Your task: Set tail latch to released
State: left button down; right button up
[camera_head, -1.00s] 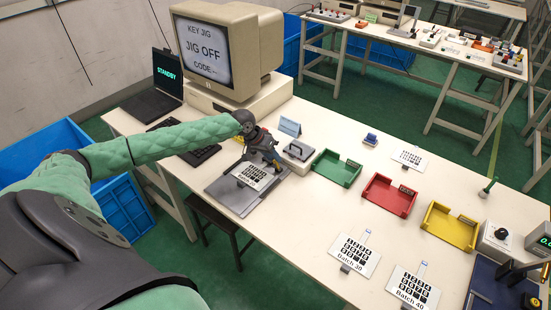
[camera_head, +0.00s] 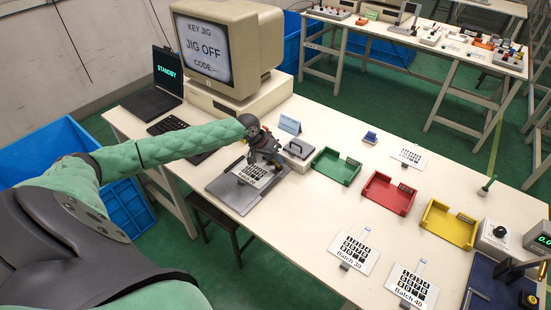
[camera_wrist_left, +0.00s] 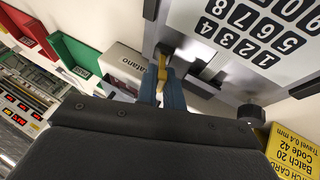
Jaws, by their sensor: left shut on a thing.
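The key jig (camera_head: 232,192) is a grey plate on the white table with a Batch 20 keypad film (camera_head: 252,173) lying on it. The film's keys also show in the wrist view (camera_wrist_left: 262,30). My left gripper (camera_head: 264,157) is low over the jig's far edge. In the wrist view my left fingers (camera_wrist_left: 168,82) are shut on a small yellow piece (camera_wrist_left: 162,66), which looks like the tail latch's handle, beside the film's end. The fingers hide part of it, so I cannot read its setting. My right gripper is out of view.
The monitor (camera_head: 212,48) reads JIG OFF. Green (camera_head: 335,166), red (camera_head: 388,194) and yellow (camera_head: 448,226) trays follow. Two films (camera_head: 353,250) lie in front. A yellow card (camera_wrist_left: 292,150) is near the jig.

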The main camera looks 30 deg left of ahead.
pick_arm(q)
jog(key=shift+a+f+h, duration=0.1)
jog(key=shift+a+h, duration=0.05)
jog(key=shift+h, duration=0.25)
jog(key=shift+a+f+h, duration=0.15)
jog(key=shift+h, duration=0.25)
jog(key=shift+a+n, duration=0.1)
jog(key=shift+n, duration=0.2)
jog(key=c, duration=1.5)
grip_release()
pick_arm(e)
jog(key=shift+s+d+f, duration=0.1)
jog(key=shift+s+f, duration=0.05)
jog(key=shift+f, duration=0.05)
